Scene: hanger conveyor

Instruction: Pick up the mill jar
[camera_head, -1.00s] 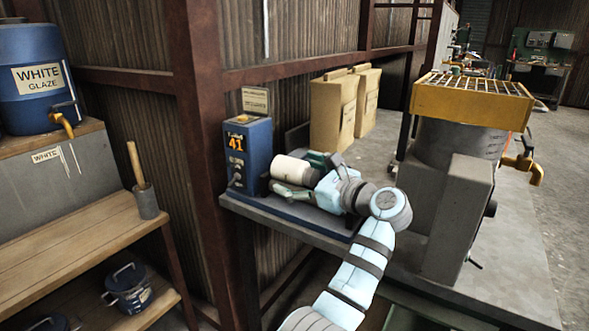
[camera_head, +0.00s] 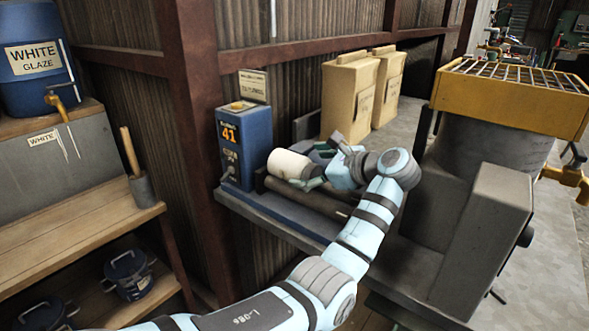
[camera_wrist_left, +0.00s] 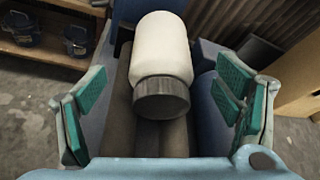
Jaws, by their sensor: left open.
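The mill jar (camera_head: 288,164) is a white cylinder with a dark grey lid, lying on its side on dark rollers beside a blue control box marked 41. In the left wrist view the jar (camera_wrist_left: 161,45) lies between the fingers, its lid toward the wrist. My left gripper (camera_head: 318,168) is open around the lid end, with green-padded fingers on both sides. In the left wrist view the left gripper (camera_wrist_left: 160,115) shows clear gaps between both pads and the jar. My right gripper is not in view.
The blue control box (camera_head: 245,147) stands left of the jar. Two tan bags (camera_head: 347,97) stand behind it. A grey vessel with a yellow grate (camera_head: 510,98) stands at right. A wooden shelf (camera_head: 90,235) with blue pots is at left, beyond a rusty post (camera_head: 197,130).

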